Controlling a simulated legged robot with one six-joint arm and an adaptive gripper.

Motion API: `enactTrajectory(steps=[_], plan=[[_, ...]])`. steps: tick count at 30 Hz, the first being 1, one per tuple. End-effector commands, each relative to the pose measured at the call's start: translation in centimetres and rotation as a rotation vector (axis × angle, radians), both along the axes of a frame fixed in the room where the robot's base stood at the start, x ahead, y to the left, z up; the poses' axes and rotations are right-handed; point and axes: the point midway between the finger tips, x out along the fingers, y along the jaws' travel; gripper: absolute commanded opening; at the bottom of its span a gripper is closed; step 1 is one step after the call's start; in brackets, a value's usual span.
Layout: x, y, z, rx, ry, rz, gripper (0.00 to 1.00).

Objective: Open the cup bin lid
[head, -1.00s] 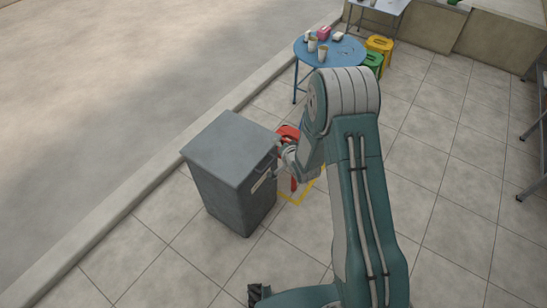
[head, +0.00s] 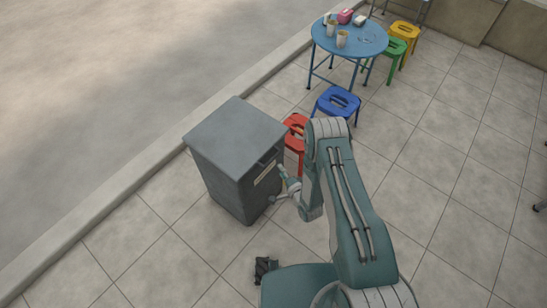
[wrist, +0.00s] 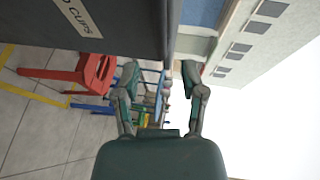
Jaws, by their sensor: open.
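The cup bin (head: 235,165) is a dark grey box with a flat grey lid (head: 236,133), which is shut. A pale label is on its side facing my arm. In the wrist view the bin (wrist: 110,25) fills the upper left, with a label (wrist: 80,15) reading "CUPS". My gripper (head: 280,190) is beside the bin's label side, below the lid's edge in the head view. In the wrist view my gripper (wrist: 160,75) has its two fingers apart with nothing between them. The bin's edge lies just beyond the fingertips; I cannot tell whether they touch it.
A red stool (head: 296,130) stands close behind the bin, with a blue stool (head: 337,102) farther right. A round blue table (head: 350,38) with cups stands at the back, near green (head: 397,45) and yellow stools (head: 404,31). A curb runs along the left.

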Motion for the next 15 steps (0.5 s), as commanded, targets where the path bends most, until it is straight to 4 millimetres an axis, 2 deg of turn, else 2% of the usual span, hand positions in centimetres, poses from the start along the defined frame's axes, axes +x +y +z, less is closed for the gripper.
enactTrajectory(steps=[9,15], plan=[[5.0,2.8,-1.1,0.0,-0.001,0.001,0.54],[6.7,3.7,-1.5,-0.002,-0.001,0.0,0.54]])
